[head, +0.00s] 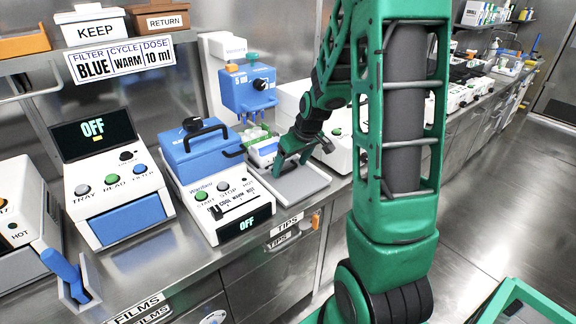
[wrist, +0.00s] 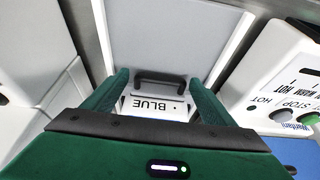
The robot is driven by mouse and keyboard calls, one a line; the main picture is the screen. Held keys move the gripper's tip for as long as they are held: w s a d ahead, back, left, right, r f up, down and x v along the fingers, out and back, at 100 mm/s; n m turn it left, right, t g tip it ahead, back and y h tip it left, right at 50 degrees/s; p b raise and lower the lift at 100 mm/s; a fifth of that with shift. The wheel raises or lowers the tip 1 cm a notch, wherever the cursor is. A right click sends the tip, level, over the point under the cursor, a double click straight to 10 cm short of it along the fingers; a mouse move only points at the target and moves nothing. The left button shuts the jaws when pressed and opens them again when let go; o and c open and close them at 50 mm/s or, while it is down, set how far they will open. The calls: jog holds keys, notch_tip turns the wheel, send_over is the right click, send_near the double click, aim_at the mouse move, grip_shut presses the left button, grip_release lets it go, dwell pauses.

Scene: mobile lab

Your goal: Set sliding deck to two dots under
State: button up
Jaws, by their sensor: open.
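My gripper (head: 283,160) is open over the bench, beside the back of a flat grey tray (head: 298,184). In the wrist view its two green fingers (wrist: 158,95) stand either side of a white piece (wrist: 152,112) with an upside-down BLUE label and a dot. A dark handle (wrist: 160,78) lies across it between the fingers; I cannot tell whether they touch it. The grey tray (wrist: 178,40) fills the top of the wrist view. No part clearly reads as a sliding deck, and no two-dot mark is legible.
A blue dispenser (head: 248,88) with a dial stands above a tip rack (head: 254,135). Left of the tray is a white machine (head: 225,205) reading OFF, with a blue lid. A sign (head: 120,60) reads BLUE, WARM, 10 ml. Open floor (head: 500,200) lies right.

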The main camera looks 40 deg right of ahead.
jog(key=v, duration=1)
jog(key=shift+r, duration=0.3)
jog(key=shift+s, duration=0.15)
jog(key=s+a+m+g, duration=0.2)
jog(key=s+a+m, duration=0.1)
jog(key=s, duration=1)
jog(key=s+a+m+g, duration=0.2)
jog(key=s+m, duration=0.1)
jog(key=s, duration=1)
jog(key=shift+s+a+r+m+g, duration=0.25)
jog(key=shift+a+r+m+g, duration=0.05)
jog(key=shift+a+r+m, duration=0.1)
jog(key=shift+w+f, duration=0.1)
jog(key=shift+w, duration=0.05)
jog(key=shift+w+f, duration=0.2)
jog(key=shift+w, duration=0.3)
